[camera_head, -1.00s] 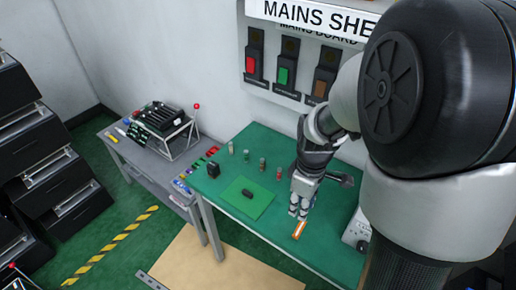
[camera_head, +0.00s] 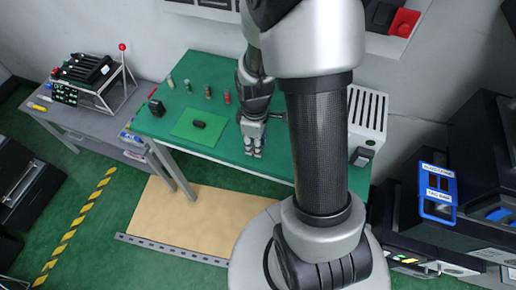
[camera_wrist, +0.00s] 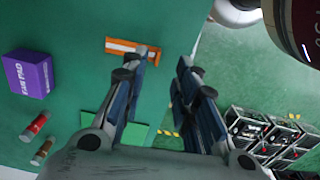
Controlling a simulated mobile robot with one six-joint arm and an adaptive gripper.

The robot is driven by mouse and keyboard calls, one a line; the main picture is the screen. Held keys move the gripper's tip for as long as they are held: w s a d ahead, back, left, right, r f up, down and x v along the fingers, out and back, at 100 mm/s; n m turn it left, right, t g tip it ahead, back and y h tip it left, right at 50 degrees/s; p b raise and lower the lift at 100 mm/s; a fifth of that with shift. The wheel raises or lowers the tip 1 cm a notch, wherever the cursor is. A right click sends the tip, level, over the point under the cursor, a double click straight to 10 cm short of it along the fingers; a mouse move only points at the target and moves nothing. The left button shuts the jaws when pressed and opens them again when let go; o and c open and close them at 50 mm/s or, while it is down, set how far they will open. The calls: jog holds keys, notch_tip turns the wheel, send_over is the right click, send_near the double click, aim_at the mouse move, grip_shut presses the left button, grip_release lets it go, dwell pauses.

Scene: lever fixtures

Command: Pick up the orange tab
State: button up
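The orange tab (camera_wrist: 121,46), a flat bar with a pale stripe, lies on the green tabletop (camera_wrist: 75,22) in the wrist view. My gripper (camera_wrist: 164,57) is open and empty there. Its left finger covers part of the tab near the tab's right end, and its right finger is to the right, over the table's edge. I cannot tell whether the left finger touches the tab. In the head view, my gripper (camera_head: 252,150) points down over the green table (camera_head: 215,65), and the tab cannot be made out.
A vented white box (camera_head: 367,110) stands at the right. A grey side table (camera_head: 75,115) is at the left.

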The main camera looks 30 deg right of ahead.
notch_tip(320, 180, down, 4)
jog(key=shift+w+d+f+b, duration=0.15)
jog(key=shift+f+b, duration=0.1)
jog(key=shift+b, duration=0.6)
jog(key=shift+r, duration=0.1)
jog(key=shift+c, duration=0.6)
grip_shut()
